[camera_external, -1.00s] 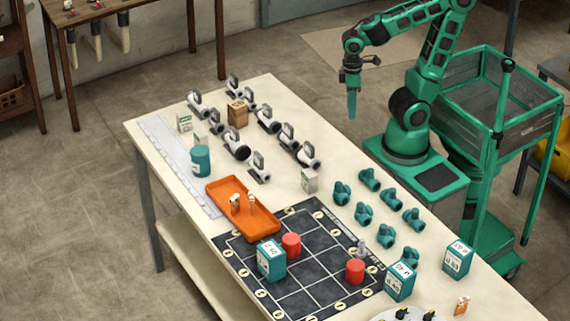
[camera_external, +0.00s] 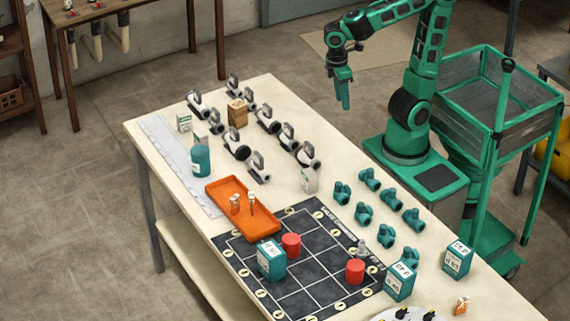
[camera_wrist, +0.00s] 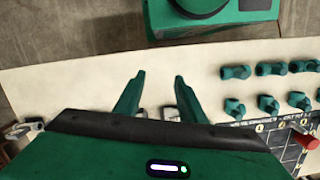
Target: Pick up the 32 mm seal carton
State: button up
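Several cartons stand on the table, and their size marks are too small to read surely, so I cannot tell which is the 32 mm one. A white-and-teal carton (camera_external: 271,261) stands on the dark grid. Two similar ones, a near carton (camera_external: 399,282) and a right carton (camera_external: 458,260), stand at the right. A small pale carton (camera_external: 310,180) stands mid-table, and a white-and-green carton (camera_external: 184,122) at the far left. My gripper (camera_external: 344,104) is raised beyond the table's robot-side edge. In the wrist view its fingers (camera_wrist: 160,77) are apart, with nothing held between them.
Grey valves (camera_external: 267,120) stand at the far end, near a brown box (camera_external: 237,114). Teal fittings (camera_external: 363,212) stand mid-right.

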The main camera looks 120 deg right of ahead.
jog(key=w+a+f+n+g+h, duration=0.1)
jog(key=w+n+h, duration=0.1)
jog(key=w+n, duration=0.2)
jog(key=w+a+f+n+g+h, duration=0.1)
jog(key=w+f+n+h, duration=0.1)
jog(key=w, duration=0.4)
jog(key=w+a+f+n+g+h, duration=0.1)
jog(key=w+a+n+h, duration=0.1)
jog(key=w+n, duration=0.3)
jog(key=shift+w+f+n+g, duration=0.1)
jog(key=shift+f+n+g, duration=0.2)
jog(key=w+a+r+n+t+h, duration=0.2)
jog(key=w+a+r+n+h, duration=0.15)
jog(key=a, duration=0.45)
jog(key=w+a+r+n+t+h, duration=0.25)
jog(key=w+a+n+h, duration=0.2)
jog(key=a, duration=0.35)
send_near(304, 170)
jog(key=shift+s+d+f, duration=0.25)
jog(key=shift+s+d, duration=0.25)
jog(key=shift+d, duration=0.05)
jog(key=shift+d+f, duration=0.1)
jog(key=shift+f, duration=0.2)
jog(key=x, duration=1)
jog(key=shift+d+f, duration=0.2)
jog(key=shift+f, duration=0.15)
jog(key=c, duration=0.8)
